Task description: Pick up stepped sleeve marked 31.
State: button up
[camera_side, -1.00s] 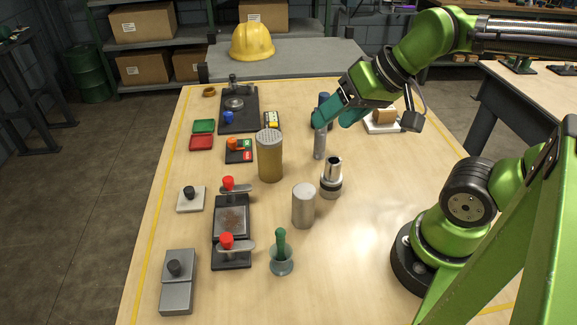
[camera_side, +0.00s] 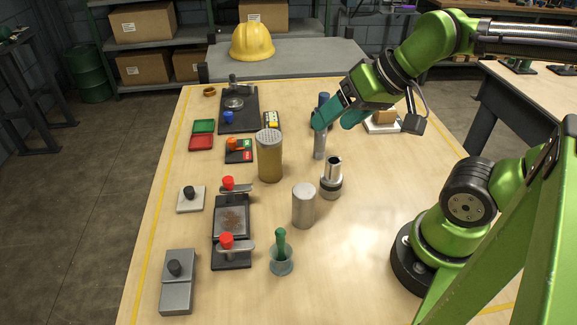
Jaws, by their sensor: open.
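A stepped metal piece (camera_side: 331,178), silver with a narrower top and a dark band, stands upright right of the table's middle. It has the look of a stepped sleeve, but no number 31 can be read on any part. My gripper (camera_side: 338,121) is open, with teal fingers, behind and above this piece and apart from it. A slim grey cylinder (camera_side: 319,146) stands upright below the left finger. I cannot tell whether the finger touches it, and its top is partly hidden.
A tan perforated-top cylinder (camera_side: 270,158) and a plain silver cylinder (camera_side: 303,206) stand nearby. A green-handled tool sits in a cup (camera_side: 281,263) at the front. A dark clamp fixture with red knobs (camera_side: 231,218) lies left.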

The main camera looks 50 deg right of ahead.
jog(key=m+g+h, duration=0.2)
jog(key=m+g, duration=0.1)
jog(key=g, duration=0.4)
send_over(333, 166)
jog(key=w+d, duration=0.1)
jog(key=d, duration=0.1)
notch_tip(333, 166, down, 2)
jog(key=f, duration=0.1)
jog(key=shift+s+a+f, duration=0.1)
jog(key=shift+f, duration=3.95)
jog(key=shift+a+f, duration=0.1)
jog(key=shift+f, duration=3.9)
jog(key=shift+c, duration=0.4)
jog(key=shift+r, duration=0.1)
grip_shut()
